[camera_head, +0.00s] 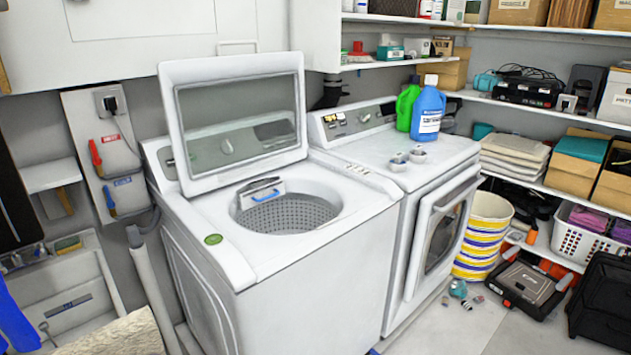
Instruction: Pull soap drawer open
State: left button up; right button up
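The soap drawer (262,192) is a small white piece with a blue bar or edge on its front. It sits at the back left rim of the drum opening of the white top-loading washer (320,270). How far it is pulled out cannot be told from this view. The washer's lid (237,122), with a dark glass pane, stands raised behind the opening. The perforated drum (285,215) looks empty where it shows. Neither of my grippers is in view.
A front-loading machine (432,225) stands close on the right, with a blue bottle (428,112), a green bottle (406,104) and small cups on top. A sink (75,295) is at lower left. Loaded shelves (540,105) line the right wall. Space above the drum is clear.

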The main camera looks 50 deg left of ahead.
aim_at(258, 192)
jog(key=i+l+u, duration=0.1)
jog(key=i+u, duration=0.25)
jog(key=i, duration=0.2)
jog(key=i+l+u, duration=0.35)
jog(key=i, duration=0.15)
jog(key=j, duration=0.1)
